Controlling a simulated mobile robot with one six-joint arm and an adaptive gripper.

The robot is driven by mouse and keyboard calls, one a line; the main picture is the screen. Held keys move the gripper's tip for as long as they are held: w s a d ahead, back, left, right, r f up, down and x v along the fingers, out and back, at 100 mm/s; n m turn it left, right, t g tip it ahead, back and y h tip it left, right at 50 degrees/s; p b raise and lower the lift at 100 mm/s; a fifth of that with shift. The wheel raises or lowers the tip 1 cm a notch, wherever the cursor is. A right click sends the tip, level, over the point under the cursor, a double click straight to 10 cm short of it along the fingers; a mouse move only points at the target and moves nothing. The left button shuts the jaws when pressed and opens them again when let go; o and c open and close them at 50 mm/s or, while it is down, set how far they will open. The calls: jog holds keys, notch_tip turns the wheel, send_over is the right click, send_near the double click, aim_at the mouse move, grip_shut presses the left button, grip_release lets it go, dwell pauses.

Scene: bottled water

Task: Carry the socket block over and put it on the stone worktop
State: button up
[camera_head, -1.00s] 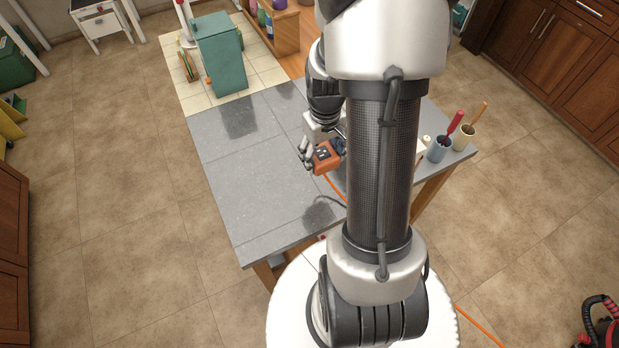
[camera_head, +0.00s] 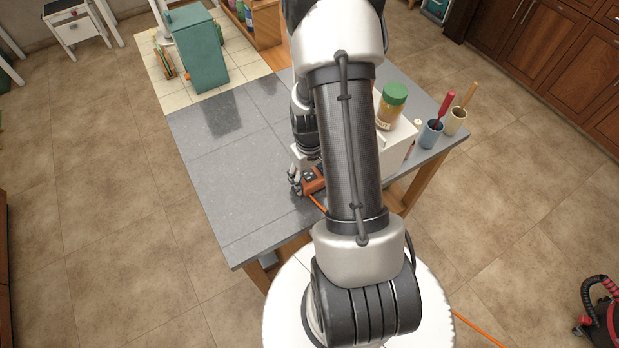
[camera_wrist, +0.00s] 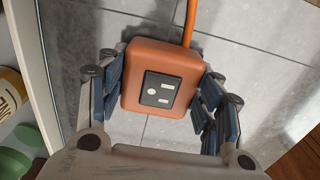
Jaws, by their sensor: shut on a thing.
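The socket block (camera_wrist: 182,62) is an orange box with a dark socket plate and an orange cord leading from it. In the wrist view it sits between the blue-padded fingers of my gripper (camera_wrist: 163,92), which is shut on its two sides. In the head view the block (camera_head: 313,179) shows at my gripper (camera_head: 299,180), over the grey stone worktop (camera_head: 235,190). My arm hides part of the block there. It is low over the worktop; I cannot tell whether its underside touches the stone.
A white box (camera_head: 398,150) with a green-lidded jar (camera_head: 390,105) on it stands right of my arm. A teal cabinet (camera_head: 197,52) stands behind. The worktop's left part is clear.

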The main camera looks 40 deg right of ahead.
jog(key=shift+r, duration=0.1)
jog(key=shift+f, duration=0.25)
jog(key=o, duration=1.5)
jog(key=shift+r, duration=0.1)
jog(key=shift+r, duration=0.1)
